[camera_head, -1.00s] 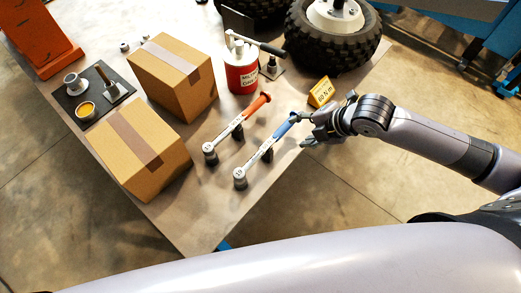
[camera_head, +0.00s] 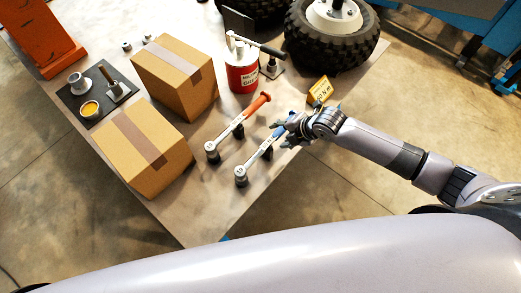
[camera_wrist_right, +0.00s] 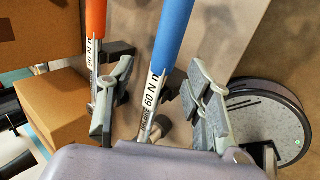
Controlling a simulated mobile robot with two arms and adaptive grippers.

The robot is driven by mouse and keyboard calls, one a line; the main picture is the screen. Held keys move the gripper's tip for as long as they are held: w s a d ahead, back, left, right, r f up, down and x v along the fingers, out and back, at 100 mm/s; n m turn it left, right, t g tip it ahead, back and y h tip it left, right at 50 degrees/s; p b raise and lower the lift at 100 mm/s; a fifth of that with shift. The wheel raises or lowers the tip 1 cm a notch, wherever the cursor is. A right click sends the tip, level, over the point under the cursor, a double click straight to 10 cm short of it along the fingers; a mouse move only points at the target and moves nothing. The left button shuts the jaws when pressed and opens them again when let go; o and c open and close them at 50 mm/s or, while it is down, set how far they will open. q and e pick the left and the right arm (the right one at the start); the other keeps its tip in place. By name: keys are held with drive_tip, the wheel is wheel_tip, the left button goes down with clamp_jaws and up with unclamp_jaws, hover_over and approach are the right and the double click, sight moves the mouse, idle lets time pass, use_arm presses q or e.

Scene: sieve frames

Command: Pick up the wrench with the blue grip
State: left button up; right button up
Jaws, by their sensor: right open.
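The wrench with the blue grip (camera_head: 258,157) lies raised on small dark supports near the table's front right edge, its socket head toward the lower left. In the right wrist view its blue grip (camera_wrist_right: 171,38) and "60 N" shaft show. My right gripper (camera_head: 292,131) is open at the blue grip's upper right end and hides part of it. In the right wrist view the gripper's fingers (camera_wrist_right: 158,80) stand either side of the wrench, apart from each other. The similar wrench with the orange grip (camera_head: 238,127) lies parallel on the left. My left gripper is not in view.
Two cardboard boxes (camera_head: 172,75) stand left of the wrenches. A red can (camera_head: 241,78), a yellow sign (camera_head: 320,90) and a large tyre (camera_head: 333,45) stand farther back. The table (camera_head: 205,215) is bare toward its front corner.

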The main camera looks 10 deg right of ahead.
sight(277, 135)
drive_tip(key=shift+w+a+f, duration=0.1)
drive_tip(key=shift+a+f, duration=0.05)
drive_tip(key=shift+f, duration=0.15)
drive_tip(key=p+x, duration=0.1)
drive_tip(key=x, duration=0.2)
drive_tip(key=shift+f, duration=0.15)
drive_tip(key=shift+w+a+f+p, duration=0.1)
drive_tip(key=shift+w+f+p, duration=0.15)
drive_tip(key=shift+f, duration=0.2)
drive_tip(key=shift+s, duration=0.1)
clamp_jaws()
drive_tip(key=shift+r, duration=0.1)
